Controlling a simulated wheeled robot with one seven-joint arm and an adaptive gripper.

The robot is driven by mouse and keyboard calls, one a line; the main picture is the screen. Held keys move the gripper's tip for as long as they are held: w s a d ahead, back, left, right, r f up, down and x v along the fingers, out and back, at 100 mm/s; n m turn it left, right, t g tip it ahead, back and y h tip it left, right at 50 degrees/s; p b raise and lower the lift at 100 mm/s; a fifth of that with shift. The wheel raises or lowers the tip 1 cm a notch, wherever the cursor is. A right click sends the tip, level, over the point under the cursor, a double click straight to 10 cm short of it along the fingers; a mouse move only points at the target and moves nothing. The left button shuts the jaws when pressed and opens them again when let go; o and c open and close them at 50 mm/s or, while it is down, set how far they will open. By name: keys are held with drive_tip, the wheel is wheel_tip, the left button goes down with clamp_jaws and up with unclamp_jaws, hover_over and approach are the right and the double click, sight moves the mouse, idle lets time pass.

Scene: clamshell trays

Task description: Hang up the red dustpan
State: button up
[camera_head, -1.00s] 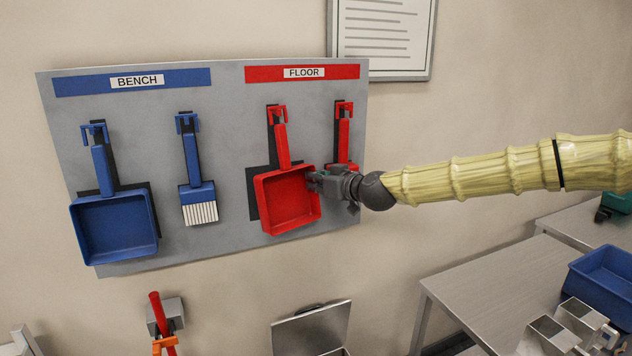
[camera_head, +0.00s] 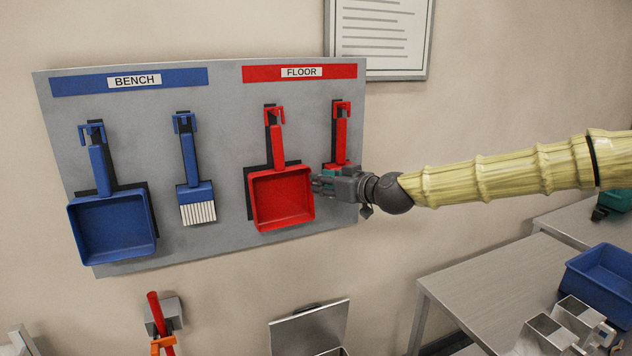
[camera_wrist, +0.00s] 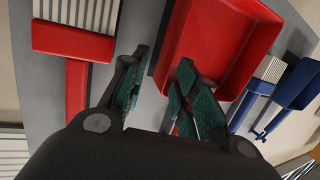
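The red dustpan (camera_head: 282,198) hangs nearly straight by its hooked handle (camera_head: 277,146) under the FLOOR label, over its dark silhouette on the grey board (camera_head: 228,235). In the wrist view its pan (camera_wrist: 215,40) is at the upper middle. My gripper (camera_head: 319,182) is at the pan's right edge, near the board. In the wrist view my gripper (camera_wrist: 160,95) has its green-padded fingers apart, with grey board between them. The right finger overlaps the pan's edge in that view; I cannot tell whether it touches.
A red brush (camera_head: 341,135) hangs close on the right, its lower part hidden by my gripper. A blue dustpan (camera_head: 113,228) and blue brush (camera_head: 197,192) hang under BENCH. A metal table (camera_head: 490,280) with a blue bin (camera_head: 604,275) stands at lower right.

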drive_tip(key=v, duration=0.7)
drive_tip(key=s+f+m+g+h+b, duration=0.15)
drive_tip(key=s+f, duration=0.45)
drive_tip(key=f, duration=0.9)
drive_tip(key=s+f+m+g+h, duration=0.1)
drive_tip(key=s+f+g, duration=0.35)
drive_tip(key=f, duration=0.95)
drive_tip(key=s+f+m+h+b, duration=0.1)
drive_tip(key=s+f+m+h, duration=0.1)
drive_tip(key=s+f, duration=0.95)
drive_tip(key=s+d+f+m+g+h+b, duration=0.1)
drive_tip(key=s+d+f+g, duration=0.15)
drive_tip(key=s+f, duration=0.5)
drive_tip(key=s+d+f+m+g+h, duration=0.1)
drive_tip(key=s+d+f, duration=0.3)
drive_tip(key=f, duration=0.6)
drive_tip(key=s+d+f+m+g+h+b, duration=0.1)
drive_tip(key=s+d+f, duration=0.2)
drive_tip(key=s, duration=0.6)
drive_tip(key=s+d+f+g+h, duration=0.1)
drive_tip(key=s+d+f, duration=0.3)
drive_tip(key=s, duration=0.5)
drive_tip(key=shift+d+m+g+h+b, duration=0.4)
drive_tip(key=shift+d+h, duration=0.25)
drive_tip(key=shift+d, duration=0.25)
